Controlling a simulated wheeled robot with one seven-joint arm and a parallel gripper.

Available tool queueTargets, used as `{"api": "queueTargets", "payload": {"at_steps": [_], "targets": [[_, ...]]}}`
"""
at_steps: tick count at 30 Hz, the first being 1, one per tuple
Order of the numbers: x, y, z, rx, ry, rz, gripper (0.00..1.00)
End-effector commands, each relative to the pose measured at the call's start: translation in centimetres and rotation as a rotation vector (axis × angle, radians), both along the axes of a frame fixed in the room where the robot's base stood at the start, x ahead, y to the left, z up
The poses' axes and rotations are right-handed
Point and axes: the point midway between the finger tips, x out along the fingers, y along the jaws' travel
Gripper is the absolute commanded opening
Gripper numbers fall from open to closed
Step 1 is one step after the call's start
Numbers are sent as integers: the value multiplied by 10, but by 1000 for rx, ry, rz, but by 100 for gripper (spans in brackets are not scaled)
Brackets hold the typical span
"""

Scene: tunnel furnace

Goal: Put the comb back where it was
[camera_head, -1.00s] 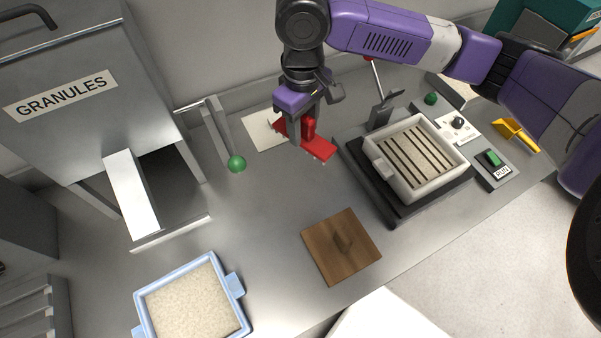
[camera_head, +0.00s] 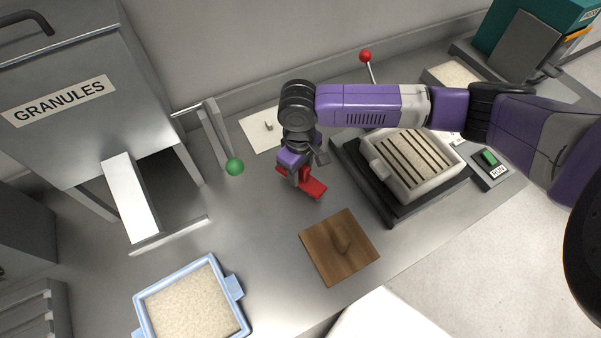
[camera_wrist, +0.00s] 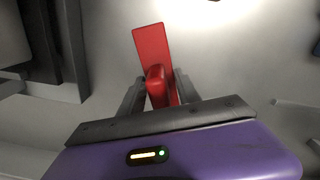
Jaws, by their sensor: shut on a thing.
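The red comb (camera_head: 302,184) is in my gripper (camera_head: 302,174), over the bare steel bench between the white card and the wooden board. In the wrist view, the two grey fingers of my gripper (camera_wrist: 158,92) close on the raised red grip of the comb (camera_wrist: 151,45), and its flat red plate sticks out beyond them. Its teeth are not clear to see. I cannot tell whether the comb touches the bench. A white card (camera_head: 258,132) with a small dark mark lies behind my gripper, partly hidden by my arm.
A white mould with dark slots (camera_head: 411,164) sits on a black plate to the right. A wooden board (camera_head: 322,262) lies in front. A green-knobbed lever (camera_head: 235,167) is left, beside the GRANULES hopper (camera_head: 80,130). A blue-rimmed tray (camera_head: 240,310) is front left.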

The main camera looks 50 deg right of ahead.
Motion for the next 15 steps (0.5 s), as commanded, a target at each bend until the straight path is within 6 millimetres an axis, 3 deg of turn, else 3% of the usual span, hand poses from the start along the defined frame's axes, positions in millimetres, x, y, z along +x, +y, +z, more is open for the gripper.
{"api": "queueTargets", "payload": {"at_steps": [4,15], "targets": [[0,0,-16,-1,-1,0,2],[0,0,-20,0,-1,0,2]]}}
